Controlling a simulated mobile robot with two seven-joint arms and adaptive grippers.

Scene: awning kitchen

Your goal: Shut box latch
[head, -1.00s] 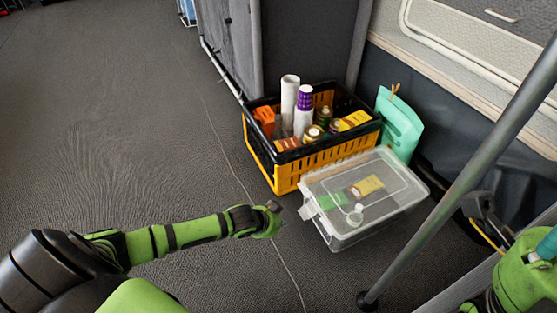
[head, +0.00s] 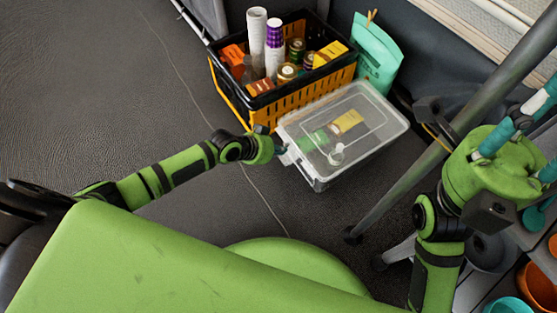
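The clear plastic box (head: 345,163) stands on the floor with its translucent lid (head: 365,112) lying on top. Several small items show inside, including a yellow packet (head: 346,122). A pale latch (head: 288,158) sticks out at the box's left end, partly hidden by my gripper. My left gripper (head: 280,149) is at this end, right by the latch. Its fingers are small and partly hidden, so I cannot tell whether it is open or touches the latch.
A slanted grey pole (head: 440,150) stands right of the box. The floor at left is clear.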

